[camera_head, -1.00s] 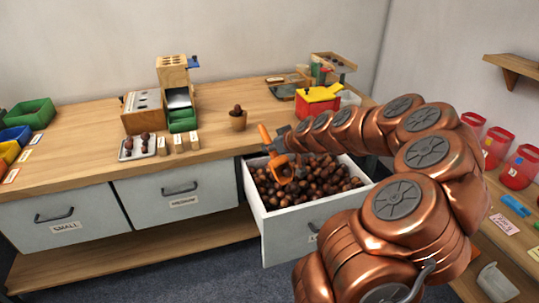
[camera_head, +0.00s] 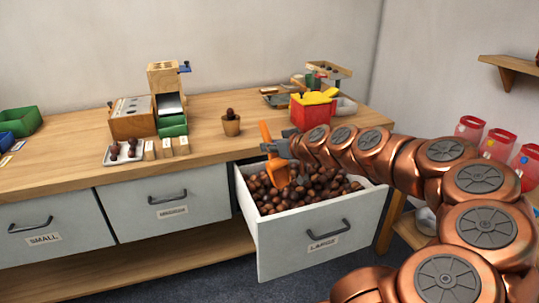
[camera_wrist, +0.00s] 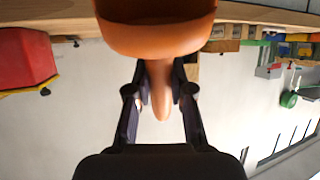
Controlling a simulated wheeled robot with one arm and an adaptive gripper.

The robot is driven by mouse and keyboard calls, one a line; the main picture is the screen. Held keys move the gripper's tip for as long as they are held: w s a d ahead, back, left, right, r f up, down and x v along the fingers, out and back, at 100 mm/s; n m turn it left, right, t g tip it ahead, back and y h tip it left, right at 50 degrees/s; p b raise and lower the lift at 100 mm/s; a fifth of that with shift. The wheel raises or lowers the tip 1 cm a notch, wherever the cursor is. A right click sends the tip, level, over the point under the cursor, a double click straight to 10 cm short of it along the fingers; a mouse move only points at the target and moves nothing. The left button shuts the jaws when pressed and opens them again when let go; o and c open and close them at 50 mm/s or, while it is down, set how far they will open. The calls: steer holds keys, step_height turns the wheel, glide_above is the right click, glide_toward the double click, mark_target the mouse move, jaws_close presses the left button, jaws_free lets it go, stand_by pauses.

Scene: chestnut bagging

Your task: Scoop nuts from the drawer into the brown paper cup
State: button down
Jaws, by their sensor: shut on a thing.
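My gripper (camera_head: 282,147) is shut on the handle of an orange scoop (camera_head: 277,174). The wrist view shows the scoop (camera_wrist: 157,38) with its handle between the two dark fingers (camera_wrist: 160,95). In the head view the scoop's bowl hangs down at the back left of the open drawer (camera_head: 318,241), over the brown nuts (camera_head: 308,192). I cannot tell whether it touches them, and its inside is hidden. The brown paper cup (camera_head: 231,127) stands upright on the bench, left of my gripper, with a few nuts showing at its top.
A red box with yellow on it (camera_head: 311,110) stands behind my gripper. A white tray with dark nuts (camera_head: 124,154), small wooden blocks (camera_head: 166,147) and a wooden device with a green bin (camera_head: 172,126) are left of the cup. The bench front between cup and blocks is clear.

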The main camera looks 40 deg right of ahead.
steer(key=shift+s+t+b, duration=0.6)
steer(key=shift+b, duration=1.35)
steer(key=shift+s+r+t+b, duration=0.3)
steer(key=shift+s+r+b, duration=0.05)
steer(key=shift+b, duration=0.55)
steer(key=shift+r, duration=0.1)
steer(key=shift+w+g+p, duration=0.45)
steer(key=shift+g+p, duration=0.05)
steer(key=shift+p, duration=0.7)
steer(key=p, duration=0.1)
steer(key=w+g+p, duration=0.1)
steer(key=p, duration=0.1)
steer(key=shift+w+f, duration=0.2)
steer(key=shift+f, duration=0.1)
steer(key=w+f+g+p, duration=0.6)
steer(key=g+p, duration=0.4)
steer(key=p, duration=0.5)
steer(key=shift+w+g, duration=0.25)
steer(key=shift+g, duration=0.15)
